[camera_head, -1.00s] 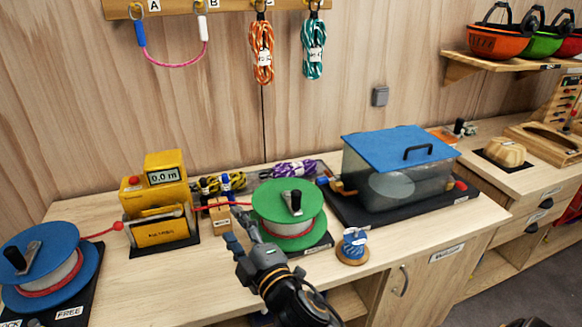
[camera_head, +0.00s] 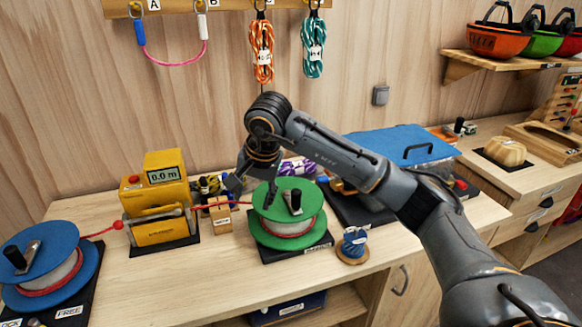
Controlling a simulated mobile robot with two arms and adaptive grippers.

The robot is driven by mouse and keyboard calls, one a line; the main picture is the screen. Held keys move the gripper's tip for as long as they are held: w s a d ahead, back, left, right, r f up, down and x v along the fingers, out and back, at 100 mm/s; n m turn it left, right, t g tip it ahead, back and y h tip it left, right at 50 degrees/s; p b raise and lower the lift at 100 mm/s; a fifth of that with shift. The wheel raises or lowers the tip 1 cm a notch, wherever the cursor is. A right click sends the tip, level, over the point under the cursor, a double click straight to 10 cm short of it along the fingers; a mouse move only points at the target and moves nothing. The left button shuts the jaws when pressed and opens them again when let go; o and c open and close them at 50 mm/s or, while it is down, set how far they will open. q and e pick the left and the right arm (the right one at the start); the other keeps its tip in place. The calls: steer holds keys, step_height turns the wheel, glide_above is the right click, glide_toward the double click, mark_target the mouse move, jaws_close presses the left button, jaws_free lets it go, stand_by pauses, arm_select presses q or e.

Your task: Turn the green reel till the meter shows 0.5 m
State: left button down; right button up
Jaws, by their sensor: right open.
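The green reel (camera_head: 287,231) sits on a dark base near the table's front, with a black crank knob (camera_head: 293,201) on its top. The yellow meter (camera_head: 158,200) stands to its left, and its display (camera_head: 163,175) reads 0.0 m. A red rope (camera_head: 205,206) runs between the meter and the green reel. My right gripper (camera_head: 252,190) points down above the reel's left back side, open and empty. One finger overlaps the reel's top in the picture, left of the knob; I cannot tell if it touches. My left gripper is out of view.
A blue reel (camera_head: 40,262) stands at the far left. A small blue spool (camera_head: 353,244) is right of the green reel. A lidded clear tank (camera_head: 398,150) is partly hidden behind my right arm. The table front left of the green reel is clear.

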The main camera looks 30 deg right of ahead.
mark_target(295, 193)
steer(key=d+r+h, duration=0.4)
steer(key=d, duration=0.5)
steer(key=shift+m+g, duration=0.3)
steer(key=shift+g, duration=0.1)
steer(key=p+x, duration=0.1)
steer(key=x, duration=0.7)
steer(key=p+x, duration=0.1)
steer(key=x, duration=0.4)
steer(key=shift+s+d+f+p, duration=0.15)
steer(key=shift+s+p, duration=0.15)
steer(key=shift+p, duration=0.05)
